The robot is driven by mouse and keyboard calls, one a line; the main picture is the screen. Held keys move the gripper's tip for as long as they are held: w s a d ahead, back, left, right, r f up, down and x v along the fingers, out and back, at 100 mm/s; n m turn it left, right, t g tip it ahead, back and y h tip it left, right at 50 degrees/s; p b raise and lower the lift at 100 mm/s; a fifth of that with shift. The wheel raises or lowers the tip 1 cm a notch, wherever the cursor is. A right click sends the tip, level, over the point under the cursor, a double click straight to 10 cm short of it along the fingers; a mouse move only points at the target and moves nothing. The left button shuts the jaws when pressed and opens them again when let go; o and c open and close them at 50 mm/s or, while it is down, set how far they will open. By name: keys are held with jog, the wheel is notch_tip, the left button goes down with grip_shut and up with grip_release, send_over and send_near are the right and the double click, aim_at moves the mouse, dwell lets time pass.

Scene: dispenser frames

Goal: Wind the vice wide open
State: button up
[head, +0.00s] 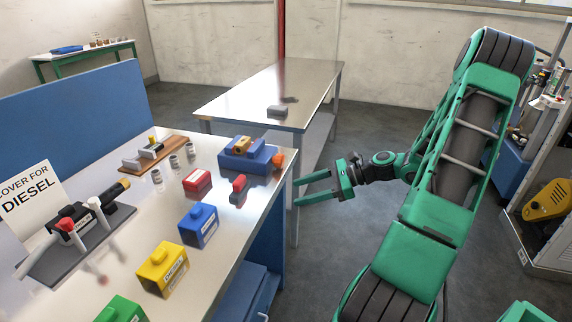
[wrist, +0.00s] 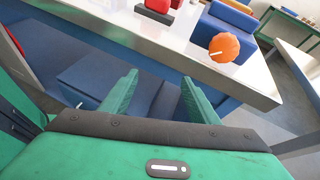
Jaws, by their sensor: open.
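The blue vice (head: 248,153) stands at the far right corner of the steel-topped bench. A small orange-brown block (head: 241,145) shows at its jaws; I cannot tell how tightly it sits there. The vice's orange handle (head: 278,160) faces the bench's right edge. In the wrist view the orange handle (wrist: 224,47) has a pale pin, and part of the blue vice (wrist: 232,17) shows behind it. My gripper (head: 299,190) is open and empty, just off the bench's right edge, to the right of and nearer than the handle. Its fingers (wrist: 160,80) touch nothing.
A red-and-dark piece (head: 238,190) and red, blue, yellow and green boxes stand on the bench (head: 232,225) nearer me. Several small cylinders stand left of the vice. A second steel table (head: 310,85) is behind.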

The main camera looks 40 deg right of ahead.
aim_at(283, 161)
jog(key=w+d+r+m+t, duration=0.2)
jog(key=d+r+m+t, duration=0.3)
jog(key=d+m+t, duration=0.15)
jog(key=shift+n+g, duration=0.25)
jog(key=shift+n, duration=0.1)
jog(key=x, duration=0.9)
jog(key=shift+w+a+f, duration=0.1)
jog(key=shift+w, duration=0.25)
jog(key=c, duration=1)
jog(key=shift+c, duration=0.2)
